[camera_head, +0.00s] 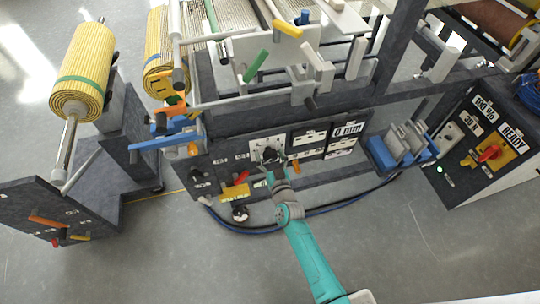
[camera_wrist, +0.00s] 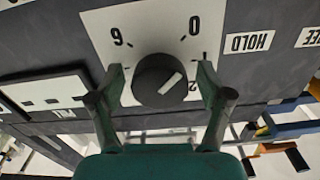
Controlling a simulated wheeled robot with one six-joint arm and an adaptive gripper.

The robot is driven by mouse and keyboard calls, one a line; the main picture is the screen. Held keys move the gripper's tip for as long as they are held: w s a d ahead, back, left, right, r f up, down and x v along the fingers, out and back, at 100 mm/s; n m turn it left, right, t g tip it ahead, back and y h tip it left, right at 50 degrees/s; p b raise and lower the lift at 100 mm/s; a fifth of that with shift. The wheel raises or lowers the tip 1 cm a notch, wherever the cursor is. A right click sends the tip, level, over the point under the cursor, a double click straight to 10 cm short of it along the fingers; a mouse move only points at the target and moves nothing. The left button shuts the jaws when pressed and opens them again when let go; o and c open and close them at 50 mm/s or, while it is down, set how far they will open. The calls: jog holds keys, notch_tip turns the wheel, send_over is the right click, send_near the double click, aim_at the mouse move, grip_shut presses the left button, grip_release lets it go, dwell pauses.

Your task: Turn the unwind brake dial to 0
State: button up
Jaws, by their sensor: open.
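The unwind brake dial (camera_wrist: 158,80) is a round black knob on a white plate (camera_wrist: 111,22) in the wrist view. The figures 6, 0 and 2 show around it, upside down. My gripper (camera_wrist: 160,72) is open, with one finger on each side of the dial. Gaps show between both fingers and the knob; I cannot tell the depth between them. In the head view my gripper (camera_head: 271,166) is at the white dial plate (camera_head: 256,146) and partly hides the knob.
A label reading HOLD (camera_wrist: 249,42) is right of the dial. In the head view, a red lever (camera_head: 242,177) and yellow tag (camera_head: 236,192) are at left, and an orange handle (camera_head: 296,167) is close at right. A blue cable (camera_head: 330,209) lies on the floor below.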

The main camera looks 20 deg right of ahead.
jog(key=s, duration=1.2)
jog(key=shift+a, duration=0.2)
jog(key=s+d+r+n+g, duration=0.1)
jog(key=s+r, duration=0.1)
jog(key=s, duration=1)
jog(key=s+d+r, duration=0.1)
jog(key=s+r, duration=0.2)
jog(key=s, duration=0.8)
jog(key=s+r+g, duration=0.2)
jog(key=s+r, duration=1)
jog(key=s, duration=0.2)
jog(key=shift+d+n+y, duration=0.15)
jog(key=shift+n+y, duration=0.15)
